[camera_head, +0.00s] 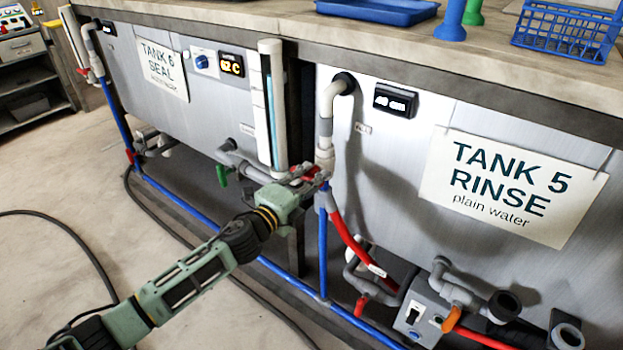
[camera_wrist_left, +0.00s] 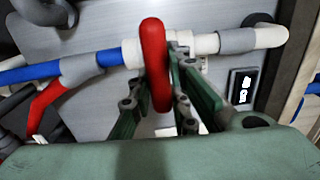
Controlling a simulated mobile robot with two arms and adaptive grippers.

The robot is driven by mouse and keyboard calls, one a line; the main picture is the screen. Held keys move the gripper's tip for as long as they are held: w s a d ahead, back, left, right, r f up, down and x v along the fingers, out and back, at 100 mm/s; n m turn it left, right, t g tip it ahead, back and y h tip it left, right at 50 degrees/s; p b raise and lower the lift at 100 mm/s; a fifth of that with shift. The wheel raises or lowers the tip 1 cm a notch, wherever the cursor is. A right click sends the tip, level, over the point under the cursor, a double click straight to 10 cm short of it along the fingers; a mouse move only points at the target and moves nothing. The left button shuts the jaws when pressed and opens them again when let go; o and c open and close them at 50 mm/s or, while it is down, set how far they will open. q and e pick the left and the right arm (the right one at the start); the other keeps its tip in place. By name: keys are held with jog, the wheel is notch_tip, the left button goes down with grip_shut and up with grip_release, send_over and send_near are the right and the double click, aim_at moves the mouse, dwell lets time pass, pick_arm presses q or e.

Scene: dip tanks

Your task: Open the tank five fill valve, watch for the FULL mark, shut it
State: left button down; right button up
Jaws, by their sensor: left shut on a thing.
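The tank five (camera_head: 400,165) carries a sign (camera_head: 510,185) reading "TANK 5 RINSE plain water". Its grey and white fill pipe (camera_head: 327,115) comes down from the tank's upper left to a valve above a blue pipe. My left gripper (camera_head: 307,178) is at this valve, shut on its red handle (camera_wrist_left: 153,65). In the wrist view the red handle stands between the fingers (camera_wrist_left: 160,108), across the pipe. The handle is mostly hidden in the head view. A small black display (camera_head: 396,101) is on the tank front; its digits are blurred. No FULL mark is readable. My right gripper is out of view.
A clear sight tube (camera_head: 271,105) stands between the tanks. Tank 6 (camera_head: 215,120) is at left with a lit display (camera_head: 232,65). Lower pipes (camera_head: 455,290) and a grey switch box (camera_head: 415,312) sit below tank five. A black cable (camera_head: 75,235) lies on the floor.

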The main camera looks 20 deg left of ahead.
pick_arm(q)
jog(key=c, duration=1.6)
grip_release()
jog(key=shift+c, duration=0.2)
jog(key=shift+s, duration=0.1)
jog(key=shift+s+a+f, duration=0.15)
jog(key=shift+s, duration=0.15)
jog(key=v, duration=1.1)
jog(key=shift+s, duration=0.1)
